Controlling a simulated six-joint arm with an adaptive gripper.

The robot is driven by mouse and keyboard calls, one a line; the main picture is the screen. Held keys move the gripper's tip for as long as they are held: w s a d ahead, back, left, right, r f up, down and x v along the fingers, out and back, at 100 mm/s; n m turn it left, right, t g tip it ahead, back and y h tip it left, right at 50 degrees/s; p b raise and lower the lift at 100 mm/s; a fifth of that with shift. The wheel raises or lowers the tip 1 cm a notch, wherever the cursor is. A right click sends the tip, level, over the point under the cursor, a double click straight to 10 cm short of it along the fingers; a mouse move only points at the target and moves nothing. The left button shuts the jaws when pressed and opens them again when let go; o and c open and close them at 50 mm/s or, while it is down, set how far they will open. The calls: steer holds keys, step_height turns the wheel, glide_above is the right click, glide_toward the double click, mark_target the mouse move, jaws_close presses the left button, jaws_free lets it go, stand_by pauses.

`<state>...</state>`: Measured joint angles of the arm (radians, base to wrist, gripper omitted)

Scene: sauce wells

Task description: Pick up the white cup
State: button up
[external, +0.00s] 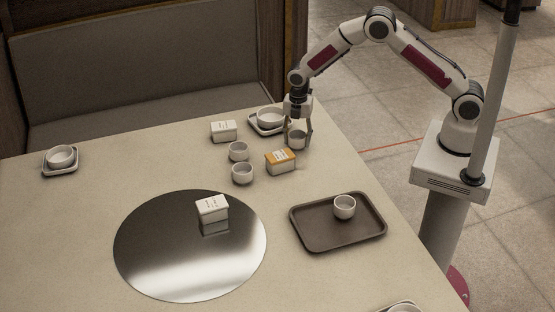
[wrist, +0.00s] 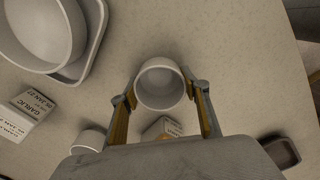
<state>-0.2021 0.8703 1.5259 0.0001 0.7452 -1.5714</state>
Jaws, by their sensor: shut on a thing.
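A white cup (wrist: 160,84) sits between the two fingers of my gripper (wrist: 161,92) in the wrist view, its open mouth facing the camera. Both fingers touch its sides, so the gripper is shut on it. In the external view the same cup (external: 297,141) is under my gripper (external: 298,138), near the table's far right edge. Whether its base touches the table is hard to tell. Other white cups stand nearby: two to the left (external: 238,151) (external: 242,173) and one on the brown tray (external: 344,207).
An orange-topped box (external: 281,162) stands just in front of the held cup. A white bowl (external: 270,117) on a square dish and a white box (external: 223,131) are behind and left. The brown tray (external: 337,243) lies front right; a round metal plate (external: 160,275) holds another box (external: 212,208).

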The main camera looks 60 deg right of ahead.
steer(key=shift+r, duration=0.1)
step_height(320, 180, up, 10)
stand_by(0.7)
stand_by(0.8)
steer(key=s+a, duration=1.2)
steer(key=a, duration=0.4)
steer(key=s+a, duration=1.2)
steer(key=a, duration=0.5)
steer(key=shift+r+m, duration=0.25)
steer(key=shift+m, duration=0.05)
steer(key=shift+s+a, duration=0.1)
steer(key=shift+f, duration=0.1)
